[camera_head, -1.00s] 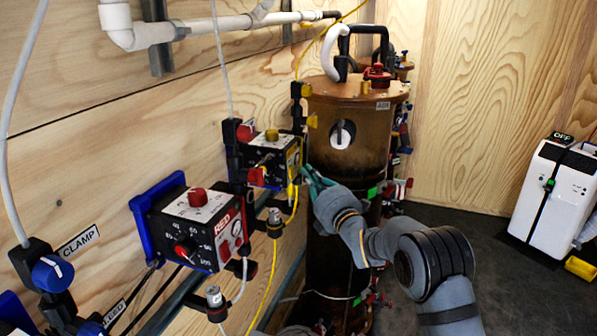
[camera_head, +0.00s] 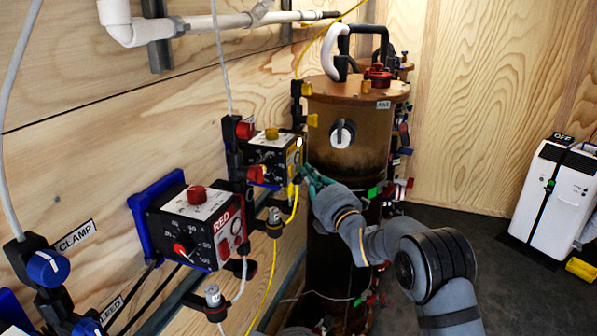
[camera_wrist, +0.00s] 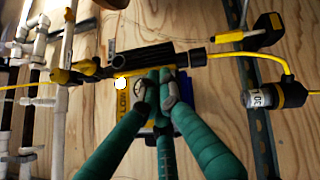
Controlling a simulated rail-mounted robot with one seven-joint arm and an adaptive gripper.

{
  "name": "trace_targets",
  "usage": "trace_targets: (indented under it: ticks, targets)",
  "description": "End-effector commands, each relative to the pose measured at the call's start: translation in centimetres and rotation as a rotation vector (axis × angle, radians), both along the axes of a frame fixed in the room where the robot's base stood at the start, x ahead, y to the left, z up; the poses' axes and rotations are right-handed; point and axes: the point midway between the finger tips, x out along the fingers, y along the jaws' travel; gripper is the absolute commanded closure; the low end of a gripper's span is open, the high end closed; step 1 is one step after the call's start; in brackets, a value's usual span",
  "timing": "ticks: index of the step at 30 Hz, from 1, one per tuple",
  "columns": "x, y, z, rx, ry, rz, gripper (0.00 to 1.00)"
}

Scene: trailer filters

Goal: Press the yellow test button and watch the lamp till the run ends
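The yellow-fronted control box (camera_head: 272,158) hangs on the left wall and has a yellow button (camera_head: 272,134) on top. A lamp (camera_head: 299,142) shines white at the upper edge of its yellow face; in the wrist view the lamp (camera_wrist: 120,84) is a bright white disc. My gripper (camera_head: 306,172) is at that face, just below the lamp. In the wrist view my green fingers (camera_wrist: 160,84) converge with their tips together beside the lamp, and nothing shows between them. I cannot tell whether they touch the face, and they hide part of it.
A red-fronted box (camera_head: 200,225) with a red button stands nearer on the same wall. A brown filter vessel (camera_head: 345,160) stands close behind my gripper. A yellow cable (camera_head: 270,285) and fittings hang below the boxes.

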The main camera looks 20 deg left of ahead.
Motion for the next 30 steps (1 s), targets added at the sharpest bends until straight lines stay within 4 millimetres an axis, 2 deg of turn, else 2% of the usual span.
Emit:
trace_targets:
  ticks: [6, 17, 30]
  targets:
    - [0.0, -1.0, -0.3, 0.001, 0.001, 0.0, 1.0]
    - [0.1, -1.2, -0.1, 0.0, 0.001, -0.001, 1.0]
    - [0.4, -5.2, -0.3, 0.001, 0.001, -0.003, 1.0]
